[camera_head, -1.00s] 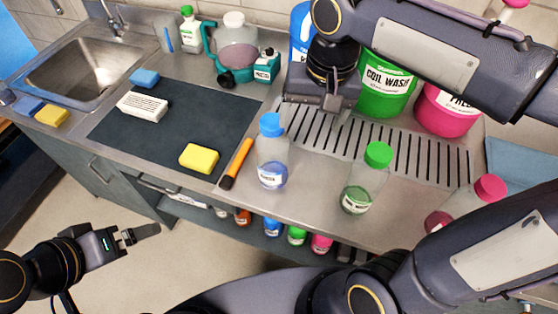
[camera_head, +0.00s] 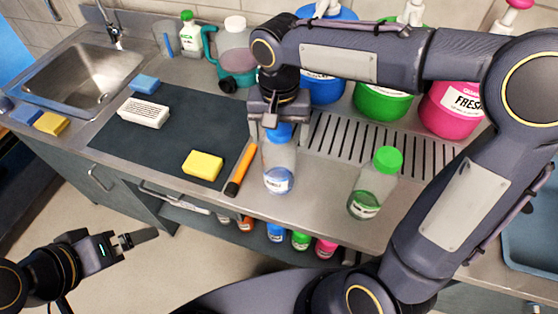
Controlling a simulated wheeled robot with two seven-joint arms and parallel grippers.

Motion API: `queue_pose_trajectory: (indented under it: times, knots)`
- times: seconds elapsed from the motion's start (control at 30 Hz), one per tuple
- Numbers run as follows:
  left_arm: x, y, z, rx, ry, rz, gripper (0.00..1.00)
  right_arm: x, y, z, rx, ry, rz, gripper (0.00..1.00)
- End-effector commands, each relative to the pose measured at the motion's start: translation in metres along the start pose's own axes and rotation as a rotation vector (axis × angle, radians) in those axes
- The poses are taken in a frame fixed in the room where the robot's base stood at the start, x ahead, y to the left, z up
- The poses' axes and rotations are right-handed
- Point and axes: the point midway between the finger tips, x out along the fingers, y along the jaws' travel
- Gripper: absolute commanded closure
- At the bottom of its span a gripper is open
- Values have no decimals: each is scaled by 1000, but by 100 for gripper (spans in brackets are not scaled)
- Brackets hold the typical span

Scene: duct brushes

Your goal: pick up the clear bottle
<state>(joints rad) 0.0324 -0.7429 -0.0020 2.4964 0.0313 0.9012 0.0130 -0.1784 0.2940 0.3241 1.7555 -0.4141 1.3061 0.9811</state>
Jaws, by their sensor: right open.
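A clear bottle with a blue cap (camera_head: 279,166) and a little blue liquid stands upright on the steel counter. A similar clear bottle with a green cap (camera_head: 375,185) and green liquid stands to its right. My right gripper (camera_head: 280,117) is open, pointing down at the blue cap and overlapping its top in the picture. I cannot tell whether the fingers touch the cap. My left gripper (camera_head: 138,238) is low at the left, in front of the counter and away from the bottles; its jaw opening is unclear.
An orange-handled tool (camera_head: 239,171) lies just left of the blue-capped bottle. A yellow sponge (camera_head: 203,165) lies on the dark mat (camera_head: 190,120). Large blue, green (camera_head: 383,102) and pink (camera_head: 452,108) jugs stand behind the slotted drain (camera_head: 350,137). A teal-handled jug (camera_head: 236,55) stands at the back.

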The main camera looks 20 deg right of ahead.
Motion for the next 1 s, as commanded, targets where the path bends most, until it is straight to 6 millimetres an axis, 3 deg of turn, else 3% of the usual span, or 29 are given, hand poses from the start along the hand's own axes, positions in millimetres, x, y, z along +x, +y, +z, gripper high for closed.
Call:
queue_pose_trajectory:
  times: [0.2,0.67,1.0]
  knots:
    - [0,0,0,0,0,0,5,0,0,0,0,0,-1,23]
    - [0,0,0,0,0,0,5,0,0,0,-1,0,-1,83]
    - [0,0,0,0,0,0,5,-4,0,0,-1,2,-2,84]
